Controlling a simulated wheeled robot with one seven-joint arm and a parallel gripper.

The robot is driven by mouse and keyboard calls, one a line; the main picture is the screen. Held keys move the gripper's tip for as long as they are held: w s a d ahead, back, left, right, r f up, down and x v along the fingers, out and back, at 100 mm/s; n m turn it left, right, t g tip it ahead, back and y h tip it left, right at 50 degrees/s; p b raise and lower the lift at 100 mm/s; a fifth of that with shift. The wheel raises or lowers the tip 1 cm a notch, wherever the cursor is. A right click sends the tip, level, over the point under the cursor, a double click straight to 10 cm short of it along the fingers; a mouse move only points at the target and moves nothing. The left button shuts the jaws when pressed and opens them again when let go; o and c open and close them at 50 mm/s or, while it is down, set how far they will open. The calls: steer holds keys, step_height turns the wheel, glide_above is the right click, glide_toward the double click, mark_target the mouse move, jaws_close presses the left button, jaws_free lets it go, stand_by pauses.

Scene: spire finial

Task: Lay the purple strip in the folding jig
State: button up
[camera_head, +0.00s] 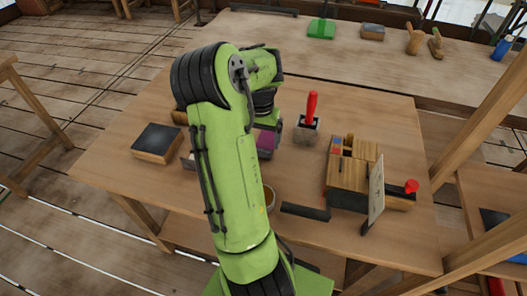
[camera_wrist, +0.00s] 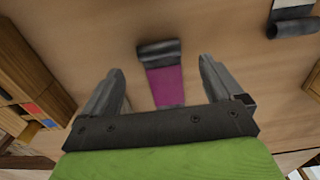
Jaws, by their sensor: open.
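The purple strip (camera_wrist: 167,86) lies in the wrist view between the two fingers of my gripper (camera_wrist: 160,66), with a dark grey curled piece (camera_wrist: 158,49) at its far end. The fingers are apart and not touching the strip; its near end is hidden by my gripper's body. In the head view a little purple of the strip (camera_head: 266,141) shows beside my arm, which hides most of it. A wooden fixture (camera_head: 347,175) with a red knob and an upright pale plate stands right of my arm; I cannot tell if it is the folding jig.
A red-handled tool (camera_head: 311,107) stands in a grey block behind the strip. A dark-topped wooden block (camera_head: 157,141) lies at the left of the table. A dark flat bar (camera_head: 305,211) lies near the front edge. A round container (camera_head: 269,198) is partly behind my arm.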

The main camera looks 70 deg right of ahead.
mark_target(261, 151)
step_height(261, 151, down, 6)
steer(key=shift+r+b, duration=0.2)
steer(key=shift+b, duration=0.85)
steer(key=shift+r, duration=0.1)
steer(key=shift+c, duration=0.2)
steer(key=c, duration=1.4)
step_height(261, 151, up, 10)
steer(key=p, duration=0.3)
steer(key=shift+r+p, duration=0.1)
steer(key=shift+p, duration=0.3)
steer(key=shift+c, duration=0.2)
